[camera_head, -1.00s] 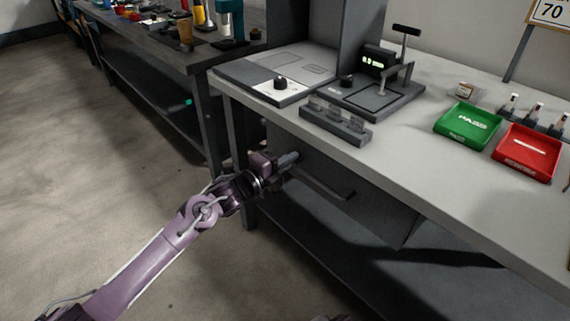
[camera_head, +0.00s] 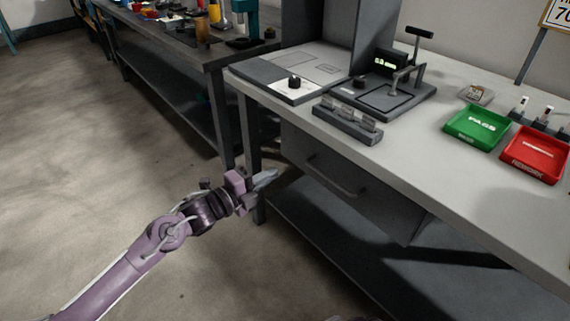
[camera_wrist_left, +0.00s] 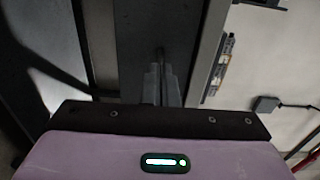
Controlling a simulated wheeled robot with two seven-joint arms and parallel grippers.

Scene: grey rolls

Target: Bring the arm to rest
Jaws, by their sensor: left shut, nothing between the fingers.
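My left gripper (camera_head: 264,178) is shut and empty. It hangs in the air to the left of the workbench, below the level of its top, with clear floor under it. In the left wrist view its closed fingers (camera_wrist_left: 163,86) point toward dark grey furniture. A grey drawer (camera_head: 345,183) with a bar handle hangs under the workbench top to the right of the gripper, and the gripper is apart from it in the head view. My right gripper is not in view.
The workbench (camera_head: 440,165) holds a gauge stand (camera_head: 385,95), a grey block with clear pieces (camera_head: 347,122), a green PASS tray (camera_head: 477,127) and a red tray (camera_head: 536,154). A bench leg (camera_head: 254,150) stands near the gripper. Open floor (camera_head: 90,170) lies to the left.

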